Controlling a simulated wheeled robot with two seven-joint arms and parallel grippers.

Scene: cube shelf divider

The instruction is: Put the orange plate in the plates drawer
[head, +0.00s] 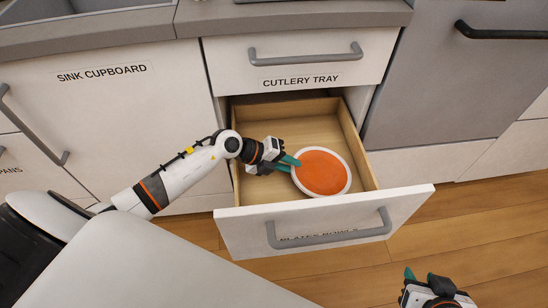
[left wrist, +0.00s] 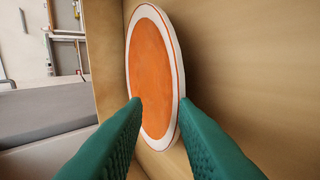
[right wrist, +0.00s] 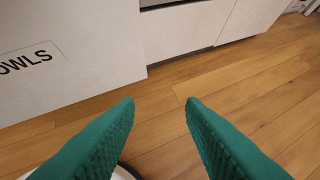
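The orange plate (head: 321,172) with its white rim is inside the open plates drawer (head: 358,148), towards the front right. It looks flat on or very near the drawer floor. My left gripper (head: 290,162) reaches into the drawer at the plate's left edge. In the left wrist view, its green fingers (left wrist: 160,102) are spread with the rim of the plate (left wrist: 152,75) between them, one in front of the face and one beyond the edge; they do not look clamped. My right gripper (head: 424,277) is outside the drawer, low at the right, with its fingers (right wrist: 159,103) apart and empty.
The closed cutlery tray drawer (head: 300,57) sits just above the open drawer. The sink cupboard (head: 110,115) is closed at the left. A grey appliance front (head: 440,90) stands at the right. The wooden floor (head: 460,225) at the front right is clear.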

